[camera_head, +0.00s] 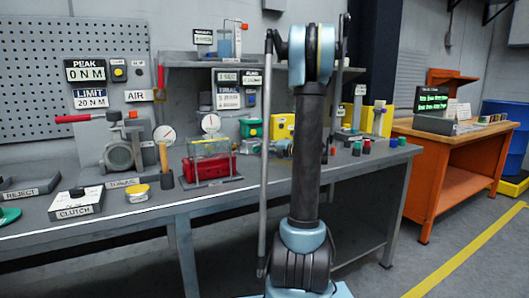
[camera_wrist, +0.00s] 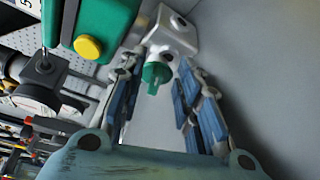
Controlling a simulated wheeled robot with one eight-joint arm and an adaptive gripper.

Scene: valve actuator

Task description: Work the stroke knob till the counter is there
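A green knob (camera_wrist: 156,73) sticks out from a white metal block (camera_wrist: 172,35) in the wrist view; it may be the stroke knob, but no label on it is readable. My gripper (camera_wrist: 160,72) is open, with its two fingers apart on either side of the line to the knob. A gap shows between the knob and each finger, and I cannot tell the depth. In the head view my arm hides my gripper and the knob.
A green housing with a yellow button (camera_wrist: 88,48) is close to the left finger. The bench (camera_head: 225,198) also bears a red device (camera_head: 208,172), a clutch box (camera_head: 76,203) and a gauge (camera_head: 164,134). Open floor lies before the orange bench (camera_head: 440,153).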

